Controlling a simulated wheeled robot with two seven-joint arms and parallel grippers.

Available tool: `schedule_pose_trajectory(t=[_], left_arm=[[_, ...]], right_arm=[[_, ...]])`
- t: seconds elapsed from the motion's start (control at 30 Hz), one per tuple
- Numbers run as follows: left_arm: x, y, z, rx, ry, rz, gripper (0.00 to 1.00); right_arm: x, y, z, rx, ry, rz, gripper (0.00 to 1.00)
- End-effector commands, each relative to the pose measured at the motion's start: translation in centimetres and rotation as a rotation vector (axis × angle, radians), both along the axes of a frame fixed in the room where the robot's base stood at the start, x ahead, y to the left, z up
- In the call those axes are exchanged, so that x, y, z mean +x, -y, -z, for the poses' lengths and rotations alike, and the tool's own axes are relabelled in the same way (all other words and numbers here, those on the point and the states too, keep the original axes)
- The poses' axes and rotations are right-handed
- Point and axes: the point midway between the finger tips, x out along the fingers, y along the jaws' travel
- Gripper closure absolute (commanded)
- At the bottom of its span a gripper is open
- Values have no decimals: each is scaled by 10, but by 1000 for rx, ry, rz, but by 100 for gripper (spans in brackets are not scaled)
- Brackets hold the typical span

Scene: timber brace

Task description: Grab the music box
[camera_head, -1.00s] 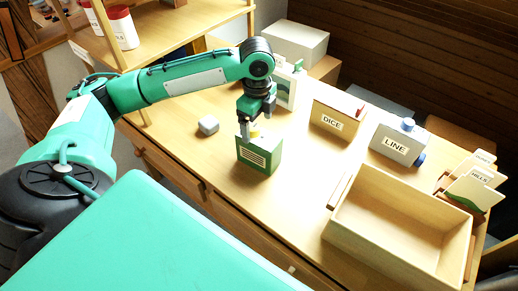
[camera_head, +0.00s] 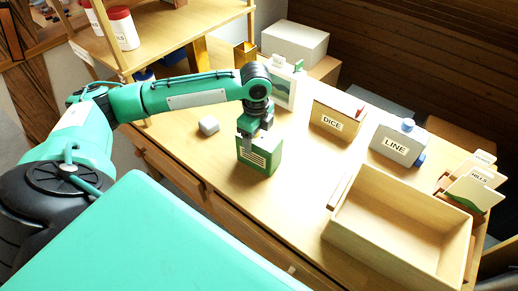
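A green box (camera_head: 260,158) with a white lined label on its front stands upright on the table; it carries no readable name, and I take it for the music box. My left gripper (camera_head: 258,145) points down at its top, with a finger overlapping the upper front face. The yellow part on top of the box is hidden behind the gripper. Whether the fingers are closed on the box cannot be told. My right gripper is out of view.
A DICE box (camera_head: 338,119) and a LINE box (camera_head: 397,145) stand to the right. An open wooden tray (camera_head: 343,238) sits at the front right, with HILLS cards (camera_head: 474,193) beyond it.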

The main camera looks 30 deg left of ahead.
Motion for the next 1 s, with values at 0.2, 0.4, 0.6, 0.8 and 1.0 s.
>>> schedule_pose_trajectory(t=[0.2,0.4,0.6,0.8,1.0], left_arm=[[0,0,0,0,0,0,78],[0,0,-1,-1,1,0,81],[1,0,-8,-2,2,0,81],[1,0,-37,-1,4,0,81],[1,0,-93,-1,7,1,81]], right_arm=[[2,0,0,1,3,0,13],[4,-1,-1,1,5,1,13],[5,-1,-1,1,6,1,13],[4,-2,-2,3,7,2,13],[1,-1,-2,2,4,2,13]])
